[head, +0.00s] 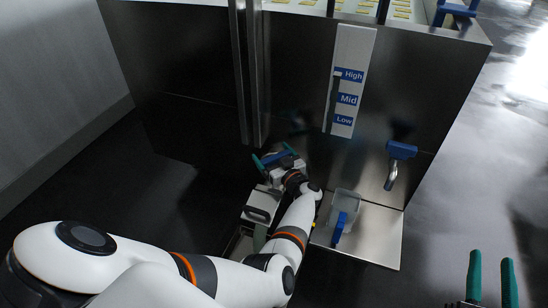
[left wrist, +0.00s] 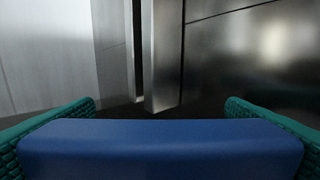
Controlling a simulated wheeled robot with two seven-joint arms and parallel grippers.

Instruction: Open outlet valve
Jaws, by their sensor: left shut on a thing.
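My left gripper (head: 273,156) is low in front of the steel vat, its teal fingers on either side of a blue handle (left wrist: 160,148). The handle spans the space between the fingers in the left wrist view, and the gripper is shut on it. What the handle is joined to is hidden by the gripper and arm. A second blue-handled tap (head: 401,150) with a metal spout sticks out of the vat front further right. My right gripper (head: 491,257) is at the lower right, with its fingers apart and nothing between them.
A level gauge (head: 350,85) marked High, Mid and Low is on the vat front. A clear jug (head: 344,203) with a blue handle stands on a steel shelf (head: 380,237) below the tap. A vertical steel post (head: 249,75) rises behind my left gripper. Floor is clear at right.

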